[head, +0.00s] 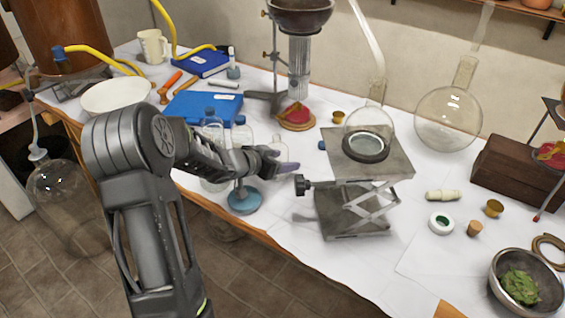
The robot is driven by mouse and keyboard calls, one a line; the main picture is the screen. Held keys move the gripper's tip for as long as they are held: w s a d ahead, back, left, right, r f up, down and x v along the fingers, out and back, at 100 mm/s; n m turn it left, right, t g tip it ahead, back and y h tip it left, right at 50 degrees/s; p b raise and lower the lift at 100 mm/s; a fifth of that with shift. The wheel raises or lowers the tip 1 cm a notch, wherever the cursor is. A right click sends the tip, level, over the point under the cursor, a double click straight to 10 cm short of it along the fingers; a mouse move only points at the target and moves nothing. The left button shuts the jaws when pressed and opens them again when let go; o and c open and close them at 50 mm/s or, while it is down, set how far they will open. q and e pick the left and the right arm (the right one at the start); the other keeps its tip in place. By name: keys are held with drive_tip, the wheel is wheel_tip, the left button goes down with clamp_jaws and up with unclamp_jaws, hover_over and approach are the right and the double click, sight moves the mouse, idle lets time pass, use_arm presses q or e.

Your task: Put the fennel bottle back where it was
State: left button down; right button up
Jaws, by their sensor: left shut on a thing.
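My left gripper (279,163) reaches over the front edge of the white-covered table, left of the lab jack. It is shut on a small pale, clear bottle (281,147), which I take to be the fennel bottle. The fingers hide much of it and no label can be read. Whether its base touches the table cannot be told. Clear bottles with blue caps (211,122) stand just behind and left of the gripper, partly hidden by my arm. My right gripper is not in view.
A lab jack (352,212) with a round-bottom flask stands right of the gripper. A blue round base (244,201) sits near the front edge below my wrist. Small cups and jars lie at right.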

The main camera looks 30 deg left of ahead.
use_arm(q)
drive_tip(key=shift+f, duration=0.1)
drive_tip(key=shift+c, duration=2)
unclamp_jaws()
drive_tip(key=shift+s+r, duration=0.15)
drive_tip(key=shift+r, duration=0.15)
drive_tip(key=p+v, duration=0.2)
drive_tip(key=v, duration=0.9)
drive_tip(key=shift+s, duration=0.35)
drive_tip(key=shift+r, duration=0.15)
